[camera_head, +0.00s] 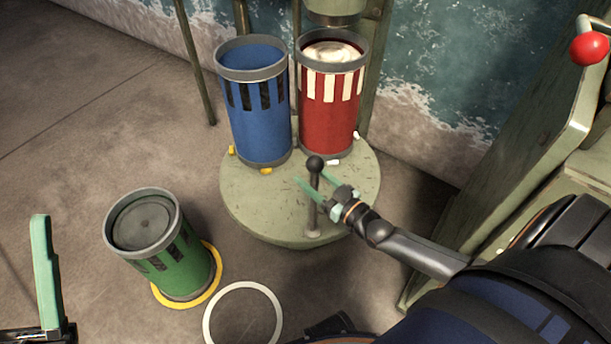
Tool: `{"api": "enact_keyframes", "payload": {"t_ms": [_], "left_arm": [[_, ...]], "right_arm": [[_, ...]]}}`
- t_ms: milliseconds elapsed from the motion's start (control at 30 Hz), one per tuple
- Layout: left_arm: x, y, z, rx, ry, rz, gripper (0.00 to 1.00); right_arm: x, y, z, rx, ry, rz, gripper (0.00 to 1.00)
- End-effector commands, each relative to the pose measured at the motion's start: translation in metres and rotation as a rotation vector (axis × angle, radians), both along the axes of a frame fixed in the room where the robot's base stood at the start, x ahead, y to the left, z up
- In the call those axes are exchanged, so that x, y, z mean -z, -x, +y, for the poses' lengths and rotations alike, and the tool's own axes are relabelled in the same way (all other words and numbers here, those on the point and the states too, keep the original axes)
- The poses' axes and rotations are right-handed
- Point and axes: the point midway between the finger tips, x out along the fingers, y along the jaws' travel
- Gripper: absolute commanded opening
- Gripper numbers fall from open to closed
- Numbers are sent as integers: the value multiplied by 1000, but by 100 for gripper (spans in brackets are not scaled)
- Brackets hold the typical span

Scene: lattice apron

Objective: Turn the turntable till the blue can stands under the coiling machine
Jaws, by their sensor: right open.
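The turntable (258,215) is a round pale green disc on the floor. An upright handle with a black knob (315,163) rises from the disc's front. My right gripper (308,174) is open at this handle, its fingers near the post below the knob; I cannot tell if they touch it. My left gripper (42,270) shows only partly at the left edge.
A green can (182,262) with a grey lid-like top stands on a yellow floor ring (215,283) at the lower left. A white ring (243,286) lies on the floor beside it. A green machine with a red-knobbed lever (589,48) stands at right.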

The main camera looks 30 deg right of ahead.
Motion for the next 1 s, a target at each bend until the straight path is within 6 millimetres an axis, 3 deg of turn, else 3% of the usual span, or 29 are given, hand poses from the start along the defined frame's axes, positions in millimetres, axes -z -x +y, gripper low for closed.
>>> {"api": "enact_keyframes", "payload": {"t_ms": [200, 500, 1000], "left_arm": [[8, -1, 0, 7, 7, 9, 50], [8, -1, 0, 8, 8, 11, 50], [8, 0, -1, 12, 2, 9, 50]], "right_arm": [[1, -19, 4, 1, -2, -1, 57], [0, -21, 4, 1, -2, 0, 57], [0, -21, 4, 0, -1, 1, 2]]}}
